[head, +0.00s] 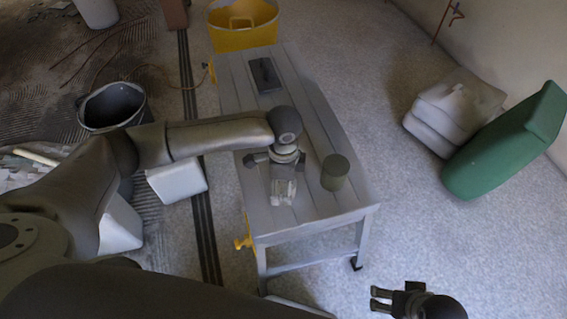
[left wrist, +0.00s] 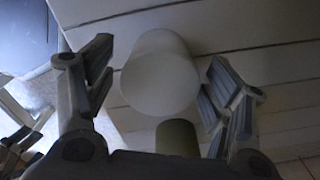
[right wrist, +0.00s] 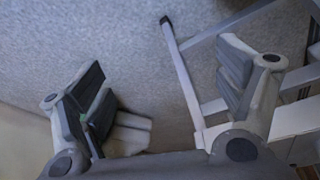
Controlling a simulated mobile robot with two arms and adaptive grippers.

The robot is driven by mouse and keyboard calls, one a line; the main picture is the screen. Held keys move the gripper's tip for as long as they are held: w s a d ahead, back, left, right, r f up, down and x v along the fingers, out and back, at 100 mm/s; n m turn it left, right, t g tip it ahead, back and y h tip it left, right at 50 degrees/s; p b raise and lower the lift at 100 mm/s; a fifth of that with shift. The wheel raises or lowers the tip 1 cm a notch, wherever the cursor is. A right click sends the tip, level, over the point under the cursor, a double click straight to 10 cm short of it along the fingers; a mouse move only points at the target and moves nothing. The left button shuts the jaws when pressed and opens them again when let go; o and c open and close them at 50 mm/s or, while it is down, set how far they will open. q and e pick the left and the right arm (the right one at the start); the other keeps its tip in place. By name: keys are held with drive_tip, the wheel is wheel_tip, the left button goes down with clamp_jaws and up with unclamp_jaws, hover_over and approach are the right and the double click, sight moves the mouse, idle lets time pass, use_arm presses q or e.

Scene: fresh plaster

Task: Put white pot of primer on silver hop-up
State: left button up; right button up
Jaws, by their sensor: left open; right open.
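The silver hop-up (head: 312,112), a long grey slatted platform on legs, stands in the middle of the head view. My left gripper (head: 276,166) is over its near end, pointing down and open. The white pot of primer (left wrist: 160,80) is between its spread fingers in the left wrist view, against the slats. In the head view the pot (head: 283,191) shows pale just below the gripper. I cannot tell whether its base rests fully on the slats. My right gripper (head: 377,299) is open and empty, low at the right, off the hop-up.
An olive can (head: 335,172) stands on the hop-up just right of the pot. A dark flat tool (head: 264,75) lies at the far end. A yellow tub (head: 243,25), black bucket (head: 112,106), white container (head: 176,181) and green object (head: 507,142) stand around.

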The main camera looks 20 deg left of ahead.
use_arm(q)
wheel_tip(320, 180, up, 9)
drive_tip(key=shift+r+p, duration=0.1)
drive_tip(key=shift+p, duration=1.15)
drive_tip(key=shift+r, duration=0.6)
use_arm(e)
wheel_tip(320, 180, down, 10)
drive_tip(key=shift+s+f+g, duration=0.15)
drive_tip(key=shift+s+g, duration=0.15)
drive_tip(key=shift+s, duration=0.05)
